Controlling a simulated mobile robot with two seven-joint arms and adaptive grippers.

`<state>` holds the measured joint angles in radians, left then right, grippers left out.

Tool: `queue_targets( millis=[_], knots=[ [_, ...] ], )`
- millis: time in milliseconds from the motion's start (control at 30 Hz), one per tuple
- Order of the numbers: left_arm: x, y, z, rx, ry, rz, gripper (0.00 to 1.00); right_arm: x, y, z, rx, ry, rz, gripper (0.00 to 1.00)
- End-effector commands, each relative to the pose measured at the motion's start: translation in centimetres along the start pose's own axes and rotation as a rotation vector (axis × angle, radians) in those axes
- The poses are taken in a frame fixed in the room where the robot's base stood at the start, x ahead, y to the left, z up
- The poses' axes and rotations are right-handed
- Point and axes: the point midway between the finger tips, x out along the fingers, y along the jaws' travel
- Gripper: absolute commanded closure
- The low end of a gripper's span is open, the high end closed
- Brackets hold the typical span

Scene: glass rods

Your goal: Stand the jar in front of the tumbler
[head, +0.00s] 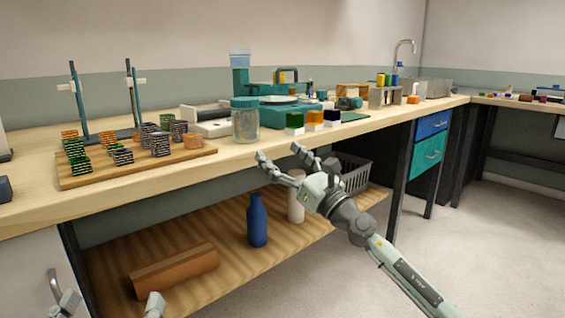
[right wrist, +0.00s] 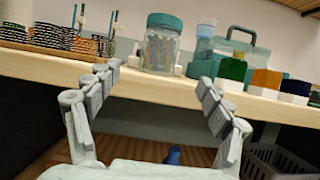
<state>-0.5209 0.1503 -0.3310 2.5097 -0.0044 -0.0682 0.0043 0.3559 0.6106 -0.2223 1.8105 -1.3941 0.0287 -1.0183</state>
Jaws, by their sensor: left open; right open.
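The jar (head: 245,125) is clear glass with a teal lid and stands upright near the front edge of the bench. In the right wrist view the jar (right wrist: 161,48) is ahead, between and beyond the fingertips. A pale blue, see-through cup shape (head: 240,60), perhaps the tumbler, shows behind the jar above a teal block; I cannot tell for sure. My right gripper (head: 280,154) is open and empty, in front of and below the bench edge, apart from the jar. My left gripper (head: 110,304) is open at the bottom left, partly cut off, far from the jar.
A wooden board (head: 130,172) with several striped pieces lies left of the jar. Several coloured blocks (head: 314,119) stand close on its right. A teal scale-like device (head: 285,110) is behind. The lower shelf holds a blue bottle (head: 257,220) and a grey basket (head: 355,175).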

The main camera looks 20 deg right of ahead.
Motion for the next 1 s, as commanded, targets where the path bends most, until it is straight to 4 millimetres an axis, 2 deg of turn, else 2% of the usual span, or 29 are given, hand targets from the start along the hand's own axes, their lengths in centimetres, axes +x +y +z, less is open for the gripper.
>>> queue_targets(
  millis=[167, 267, 367, 433, 500, 567, 600, 700, 733, 800, 900, 933, 1000],
  knots=[
    [0.0, 0.1, -0.5, -0.004, 0.022, 0.002, 0.16, -0.1, 0.2, -0.2, 0.018, 0.002, 0.003, 0.2],
    [0.0, 0.1, -0.4, -0.004, 0.021, 0.002, 0.16, -1.3, 2.5, -1.6, 0.175, 0.012, 0.02, 0.2],
    [0.0, 0.1, -0.4, -0.004, 0.021, 0.002, 0.16, -4.0, 7.5, -3.7, 0.551, 0.036, 0.048, 0.2],
    [0.0, 0.1, -0.4, -0.004, 0.02, 0.002, 0.16, -7.0, 12.2, -4.8, 0.957, 0.06, 0.056, 0.2],
    [0.0, 0.1, -0.4, -0.004, 0.02, 0.002, 0.16, -10.2, 16.5, -4.9, 1.41, 0.077, 0.046, 0.2],
    [0.0, 0.1, -0.4, -0.004, 0.02, 0.002, 0.16, -12.8, 19.4, -4.3, 1.798, 0.083, 0.023, 0.2],
    [0.0, 0.1, -0.4, -0.004, 0.02, 0.002, 0.16, -14.4, 21.0, -3.6, 2.046, 0.079, 0.006, 0.2],
    [0.0, 0.1, -0.4, -0.004, 0.02, 0.002, 0.16, -17.5, 23.5, -1.6, 2.576, 0.045, -0.038, 0.2],
    [0.0, 0.1, -0.4, -0.004, 0.02, 0.002, 0.16, -18.2, 23.9, -0.9, 2.704, 0.03, -0.047, 0.2],
    [0.0, 0.1, -0.5, -0.004, 0.02, 0.002, 0.16, -19.4, 24.5, 0.3, 2.938, -0.002, -0.061, 0.2],
    [0.0, 0.1, -0.5, -0.004, 0.02, 0.002, 0.16, -20.2, 24.9, 1.3, 3.125, -0.033, -0.067, 0.2],
    [0.0, 0.1, -0.5, -0.004, 0.02, 0.002, 0.16, -20.3, 24.9, 1.4, -3.129, 0.038, 0.068, 0.2],
    [0.0, 0.1, -0.5, -0.004, 0.021, 0.002, 0.16, -20.4, 24.9, 1.6, -3.1, 0.041, 0.067, 0.2]
  ],
)
